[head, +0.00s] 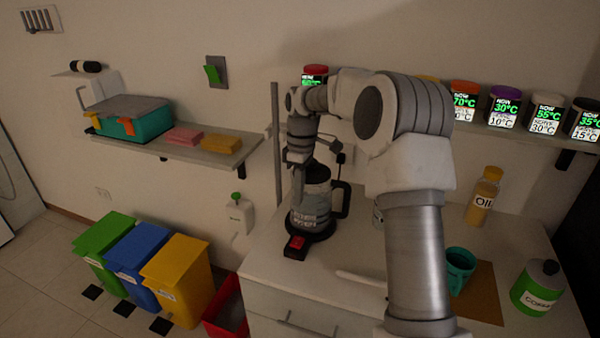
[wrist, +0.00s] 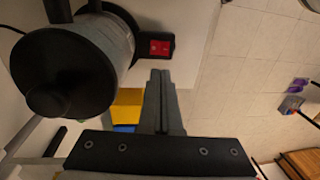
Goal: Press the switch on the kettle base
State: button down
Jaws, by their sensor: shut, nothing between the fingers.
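The kettle (head: 312,203) stands upright on its dark base (head: 318,230) at the left front of the counter. It has a metal body, a black lid and a black handle on its right. The red switch (head: 297,243) sits on a tab at the front of the base. In the wrist view the kettle (wrist: 118,45) is at the upper left, with the red switch (wrist: 160,47) just right of it. My gripper (wrist: 160,72) is shut and empty, its fingertips appearing just below the switch in that view. In the head view my gripper (head: 299,170) is beside the kettle's upper part, above the switch.
A teal mug (head: 460,265), a green coffee jar (head: 538,287) and an oil bottle (head: 482,197) stand on the right of the counter. Green, blue and yellow bins (head: 178,280) stand left of the counter.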

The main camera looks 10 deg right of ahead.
jog(key=r, duration=0.5)
jog(key=shift+w+d+r, duration=0.15)
jog(key=shift+w+r, duration=0.1)
jog(key=shift+r, duration=0.05)
jog(key=shift+s+d+f, duration=0.1)
jog(key=shift+d+f, duration=0.05)
jog(key=shift+d, duration=0.05)
